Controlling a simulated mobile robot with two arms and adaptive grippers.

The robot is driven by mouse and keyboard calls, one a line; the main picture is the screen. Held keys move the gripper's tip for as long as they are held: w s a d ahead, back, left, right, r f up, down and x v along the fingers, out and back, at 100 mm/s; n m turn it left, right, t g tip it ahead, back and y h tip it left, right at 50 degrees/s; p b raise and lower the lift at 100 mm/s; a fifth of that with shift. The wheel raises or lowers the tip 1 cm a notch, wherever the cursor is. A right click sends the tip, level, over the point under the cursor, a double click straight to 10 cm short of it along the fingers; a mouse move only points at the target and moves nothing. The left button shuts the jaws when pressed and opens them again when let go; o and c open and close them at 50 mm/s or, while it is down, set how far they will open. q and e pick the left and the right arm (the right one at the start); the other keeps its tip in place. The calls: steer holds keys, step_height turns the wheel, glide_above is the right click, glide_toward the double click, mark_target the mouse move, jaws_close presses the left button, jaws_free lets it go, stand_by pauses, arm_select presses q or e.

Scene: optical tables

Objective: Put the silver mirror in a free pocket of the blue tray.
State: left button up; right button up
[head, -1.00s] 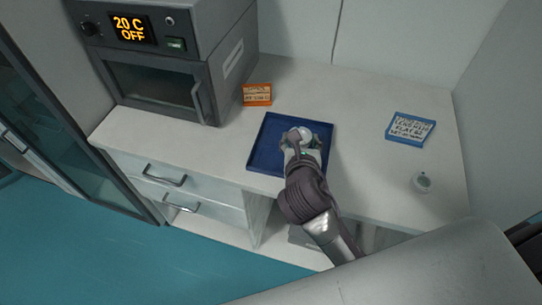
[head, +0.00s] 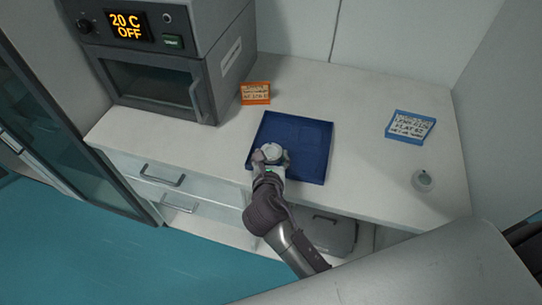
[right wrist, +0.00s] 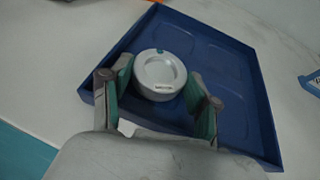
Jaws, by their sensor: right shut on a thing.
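The silver mirror is a short round pale-metal piece with a label and a small teal mark (head: 271,153). It shows large in the right wrist view (right wrist: 159,74). My right gripper (head: 270,157) is shut on its sides, with one finger on each side. The blue tray (head: 304,135) lies flat on the table with shallow pockets, and those seen around the mirror look empty. The mirror is over the tray's near left part; I cannot tell whether it touches the tray floor. The pocket under it is hidden. My left gripper is not in view.
A grey oven (head: 160,60) reading "20 C OFF" stands at the back left. An orange label plate (head: 255,93) lies behind the tray, and a blue one (head: 410,127) to its right. A small round pale piece (head: 423,181) sits at the right. The table between is clear.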

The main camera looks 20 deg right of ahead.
steer(key=shift+f, duration=0.2)
steer(key=shift+s+f, duration=0.25)
steer(key=shift+f, duration=0.3)
steer(key=o, duration=1.2)
steer(key=shift+d+f, duration=0.1)
steer(key=shift+f, duration=0.05)
steer(key=shift+r, duration=0.4)
steer(key=v, duration=0.6)
steer(key=r+v, duration=0.1)
steer(key=v, duration=0.5)
steer(key=shift+w, duration=0.2)
